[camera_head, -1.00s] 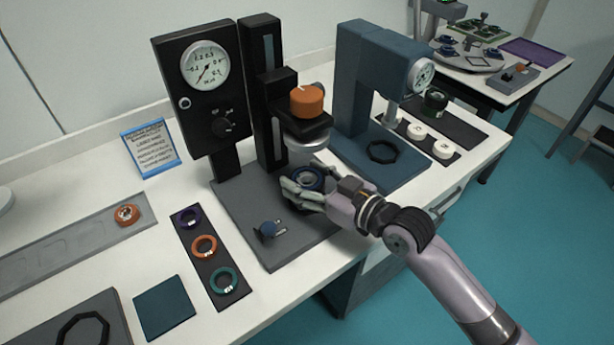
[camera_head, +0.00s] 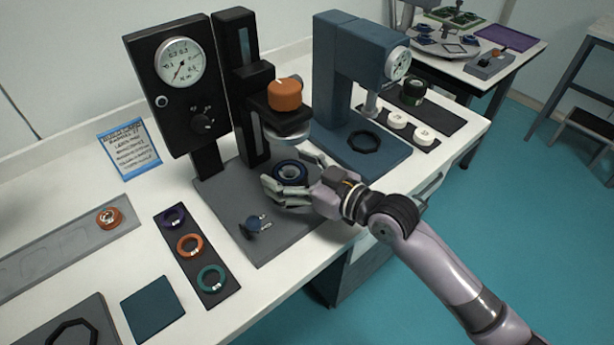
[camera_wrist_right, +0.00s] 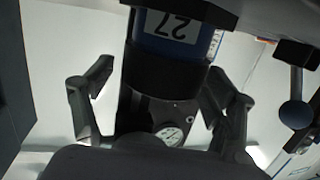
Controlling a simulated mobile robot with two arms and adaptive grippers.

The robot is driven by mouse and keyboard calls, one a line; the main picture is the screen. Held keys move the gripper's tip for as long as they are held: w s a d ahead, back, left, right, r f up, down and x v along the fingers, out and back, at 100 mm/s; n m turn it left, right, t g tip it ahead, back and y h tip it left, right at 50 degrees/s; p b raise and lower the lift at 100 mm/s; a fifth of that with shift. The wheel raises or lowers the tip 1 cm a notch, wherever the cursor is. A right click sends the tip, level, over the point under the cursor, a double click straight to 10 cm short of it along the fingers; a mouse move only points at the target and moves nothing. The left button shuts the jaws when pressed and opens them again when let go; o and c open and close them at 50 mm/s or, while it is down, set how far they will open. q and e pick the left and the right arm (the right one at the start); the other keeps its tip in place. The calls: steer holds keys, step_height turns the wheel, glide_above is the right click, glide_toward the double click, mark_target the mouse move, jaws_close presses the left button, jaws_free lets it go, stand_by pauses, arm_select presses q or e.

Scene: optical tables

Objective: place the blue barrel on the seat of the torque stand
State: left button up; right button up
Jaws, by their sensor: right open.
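The blue barrel (camera_head: 291,171) stands upright on the torque stand (camera_head: 215,200), below the stand's orange-topped head; I see its dark round top with a blue ring. The seat under it is hidden. In the right wrist view the barrel's blue band (camera_wrist_right: 180,35) shows an upside-down label 27. My right gripper (camera_head: 290,169) is open, its fingers spread on either side of the barrel, apart from it. In the right wrist view the open fingers (camera_wrist_right: 158,85) also stand clear of the barrel. My left gripper is not in view.
The blue-grey press (camera_head: 335,85) stands to the right. A strip with purple, orange and teal rings (camera_head: 192,245) lies to the left of the stand. A sign (camera_head: 130,151) stands behind.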

steer(key=b+v, duration=0.1)
steer(key=v, duration=1)
steer(key=shift+s+d, duration=0.3)
steer(key=shift+d, duration=0.05)
steer(key=shift+f, duration=0.1)
